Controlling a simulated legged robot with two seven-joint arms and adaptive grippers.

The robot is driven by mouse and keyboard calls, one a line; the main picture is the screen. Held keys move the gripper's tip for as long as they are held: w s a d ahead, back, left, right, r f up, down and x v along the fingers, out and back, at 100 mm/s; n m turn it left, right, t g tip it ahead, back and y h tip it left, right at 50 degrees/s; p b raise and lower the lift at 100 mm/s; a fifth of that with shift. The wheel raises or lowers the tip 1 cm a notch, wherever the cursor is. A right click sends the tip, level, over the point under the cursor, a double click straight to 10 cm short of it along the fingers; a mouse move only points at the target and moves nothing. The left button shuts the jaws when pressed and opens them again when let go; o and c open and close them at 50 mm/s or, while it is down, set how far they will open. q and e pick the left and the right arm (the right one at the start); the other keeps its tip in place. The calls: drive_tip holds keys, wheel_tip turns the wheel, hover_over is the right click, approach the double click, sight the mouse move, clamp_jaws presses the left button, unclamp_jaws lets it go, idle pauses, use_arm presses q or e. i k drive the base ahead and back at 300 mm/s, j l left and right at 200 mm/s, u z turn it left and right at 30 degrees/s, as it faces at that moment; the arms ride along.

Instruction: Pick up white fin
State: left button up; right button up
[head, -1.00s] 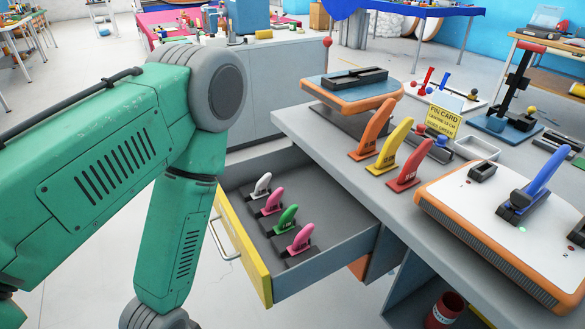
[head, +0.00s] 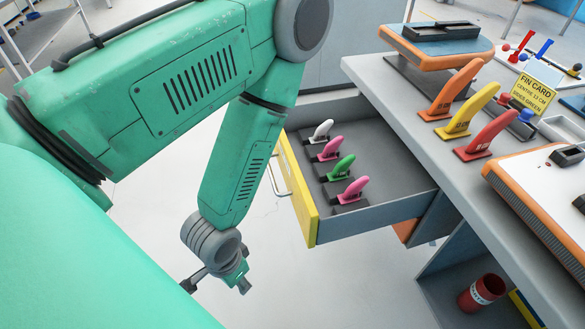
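The white fin (head: 322,129) stands in the open drawer (head: 388,165), at the far end of a row of small fins. My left gripper (head: 222,284) hangs low, in front of the drawer and to the left of it, well apart from the white fin. It is partly hidden by its own wrist, and I cannot make out whether its fingers are open or shut. I see nothing in it. My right gripper is not in view.
A pink fin (head: 330,148), a green fin (head: 341,167) and another pink fin (head: 353,188) share the drawer. Its yellow front (head: 298,187) has a handle. Orange, yellow and red fins stand on the workbench (head: 400,80). The floor left of the drawer is clear.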

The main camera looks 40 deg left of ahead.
sight(320, 136)
drive_tip(key=j+z, duration=0.25)
drive_tip(key=j, duration=0.4)
drive_tip(key=j+z, duration=0.25)
drive_tip(key=j, duration=0.35)
